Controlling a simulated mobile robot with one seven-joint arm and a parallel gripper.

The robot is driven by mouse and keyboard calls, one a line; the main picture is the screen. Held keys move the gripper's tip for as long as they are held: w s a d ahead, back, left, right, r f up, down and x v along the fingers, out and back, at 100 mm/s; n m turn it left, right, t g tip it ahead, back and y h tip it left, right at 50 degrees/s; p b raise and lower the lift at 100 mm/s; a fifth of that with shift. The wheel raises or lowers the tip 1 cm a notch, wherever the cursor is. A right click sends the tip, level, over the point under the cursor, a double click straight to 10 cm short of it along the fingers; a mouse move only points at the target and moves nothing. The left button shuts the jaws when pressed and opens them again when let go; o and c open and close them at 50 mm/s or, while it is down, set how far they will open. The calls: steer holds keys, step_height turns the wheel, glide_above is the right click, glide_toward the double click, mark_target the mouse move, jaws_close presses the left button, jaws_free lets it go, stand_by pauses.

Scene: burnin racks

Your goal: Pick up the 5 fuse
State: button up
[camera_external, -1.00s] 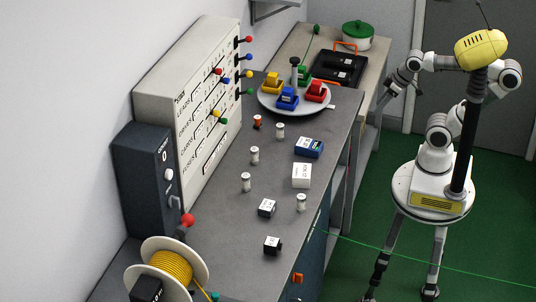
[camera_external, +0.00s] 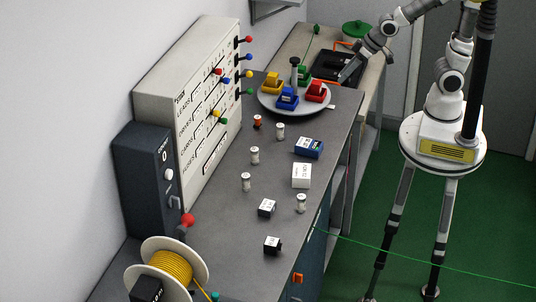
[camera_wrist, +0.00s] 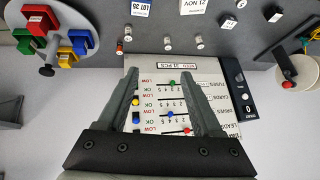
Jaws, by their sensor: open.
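Several small pale cylindrical fuses with metal ends stand on the grey bench in the external view: one (camera_external: 280,131) farthest back, one (camera_external: 255,155) in front of it, one (camera_external: 245,181) nearer the panel and one (camera_external: 301,202) near the front edge. An orange-red one (camera_external: 257,121) stands by the panel. Their markings are too small to read, so I cannot tell which is the 5 fuse. Fuses also show in the wrist view (camera_wrist: 168,42). My gripper (camera_wrist: 158,72) is open and empty. In the external view its end (camera_external: 343,77) is above the bench's far right side, apart from the fuses.
A round tray (camera_external: 281,105) with coloured blocks stands at the back. The upright panel (camera_external: 188,100) has protruding coloured knobs. A yellow spool (camera_external: 170,272) is in front.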

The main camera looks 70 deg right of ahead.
steer(key=w+a+f+n+t+y, duration=0.1)
steer(key=w+a+f+t, duration=0.1)
steer(key=a+f, duration=1.3)
steer(key=s+a+f+n+t+y, duration=0.1)
steer(key=s+a+f+n+y, duration=0.15)
steer(key=f, duration=0.45)
steer(key=n+y+b, duration=0.3)
steer(key=n+b, duration=0.1)
steer(key=b, duration=0.8)
glide_toward(301, 202)
steer(key=shift+s+d+f, duration=0.2)
steer(key=shift+d+f, duration=0.35)
steer(key=b, duration=0.3)
steer(key=shift+w+a+f+t, duration=0.1)
steer(key=shift+w+f+t, duration=0.1)
steer(key=shift+w+t, duration=0.1)
steer(key=x, duration=0.4)
steer(key=shift+r+p, duration=0.1)
steer(key=shift+p, duration=0.2)
steer(key=shift+f+x, duration=0.15)
steer(key=shift+x, duration=1.3)
steer(key=shift+f+x, duration=0.1)
steer(key=shift+x, duration=1.4)
